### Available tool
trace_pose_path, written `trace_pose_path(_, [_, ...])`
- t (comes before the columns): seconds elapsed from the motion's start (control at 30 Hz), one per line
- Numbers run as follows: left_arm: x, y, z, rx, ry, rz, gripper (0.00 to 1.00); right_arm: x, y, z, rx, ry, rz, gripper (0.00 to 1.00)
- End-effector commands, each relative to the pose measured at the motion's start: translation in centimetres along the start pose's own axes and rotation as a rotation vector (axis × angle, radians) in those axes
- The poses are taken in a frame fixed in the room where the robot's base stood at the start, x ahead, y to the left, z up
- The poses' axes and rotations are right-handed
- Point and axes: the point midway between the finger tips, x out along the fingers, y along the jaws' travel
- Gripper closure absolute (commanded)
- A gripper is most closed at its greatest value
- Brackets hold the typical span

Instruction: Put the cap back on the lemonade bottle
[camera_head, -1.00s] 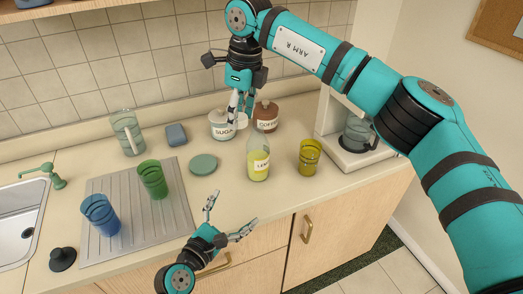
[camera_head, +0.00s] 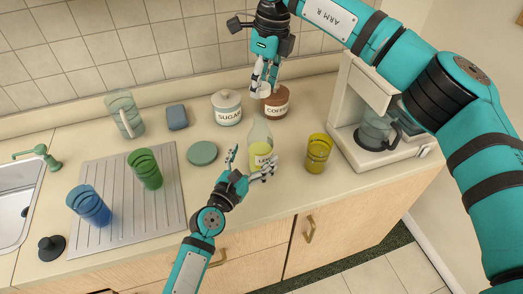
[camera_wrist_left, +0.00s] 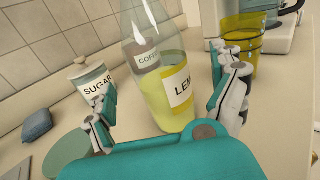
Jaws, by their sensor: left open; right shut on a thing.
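The lemonade bottle (camera_head: 260,137), clear with yellow liquid and a "LEM..." label, stands upright on the counter. It fills the middle of the left wrist view (camera_wrist_left: 158,85); its top is cut off there. My left gripper (camera_head: 251,162) is open at the bottle's front, one finger to each side in the wrist view. I cannot tell whether they touch it. My right gripper (camera_head: 264,82) is above and behind the bottle, pointing down, shut on a small pale cap (camera_head: 262,91). The cap is apart from the bottle, whose neck shows no cap.
The sugar jar (camera_head: 227,110) and coffee jar (camera_head: 277,102) stand behind the bottle. A yellow glass (camera_head: 318,153) and coffee maker (camera_head: 355,125) are to the right. A green disc (camera_head: 202,153), green glass (camera_head: 145,170) and blue glass (camera_head: 88,205) are to the left.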

Motion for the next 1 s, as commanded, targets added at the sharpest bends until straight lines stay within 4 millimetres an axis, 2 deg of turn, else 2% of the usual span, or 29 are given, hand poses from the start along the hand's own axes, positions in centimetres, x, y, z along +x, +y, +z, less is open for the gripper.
trace_pose_path(0.1, [1.9, 0.1, 0.1, 0.002, 0.000, 0.000, 0.06, 0.0, 0.1, 0.1, -0.002, -0.001, 0.000, 0.70])
trace_pose_path(0.3, [4.0, 0.0, 0.0, 0.001, 0.000, -0.001, 0.06, -0.1, 0.1, 0.1, -0.002, -0.001, 0.000, 0.70])
trace_pose_path(0.67, [4.5, 0.0, 0.0, 0.001, 0.001, 0.000, 0.06, 0.0, 0.1, 0.1, -0.002, -0.001, 0.000, 0.70])
trace_pose_path(0.77, [4.5, 0.0, 0.0, 0.001, 0.001, 0.000, 0.16, 0.0, 0.1, 0.1, -0.002, -0.001, 0.000, 0.70])
trace_pose_path(1.0, [4.5, 0.0, 0.0, 0.001, 0.001, 0.000, 0.47, 0.0, 0.1, 0.1, -0.002, -0.001, 0.000, 0.70])
